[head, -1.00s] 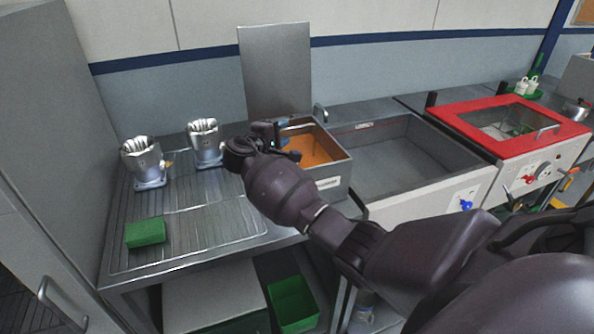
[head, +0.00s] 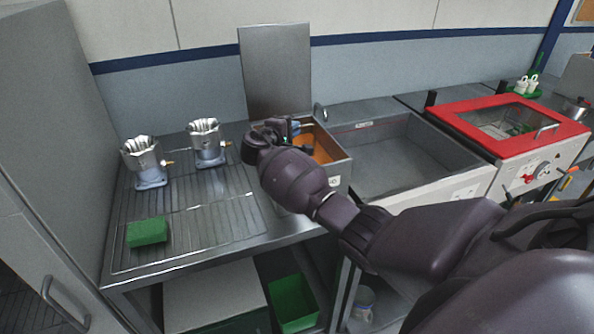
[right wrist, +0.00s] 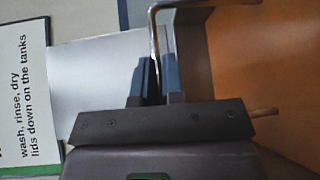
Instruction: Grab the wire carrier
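The wire carrier (right wrist: 154,32) shows in the right wrist view as a thin bent metal wire. It runs down between my right gripper's fingers and bends to the right at the top. My right gripper (right wrist: 160,72) has its two blue-faced fingers close together around this wire, with almost no gap. In the head view the right gripper (head: 290,130) is at the left back part of the small steel tank (head: 342,167) with orange inside. My wrist and forearm hide much of the tank and the carrier's lower part. My left gripper is not in view.
Two metal housings (head: 146,162) (head: 207,142) stand on the ribbed drainboard, left of my arm. A green sponge (head: 148,232) lies in front. An empty grey basin (head: 392,160) and a red-lidded cabinet (head: 470,125) are at right. A steel panel (head: 275,72) stands behind the tank.

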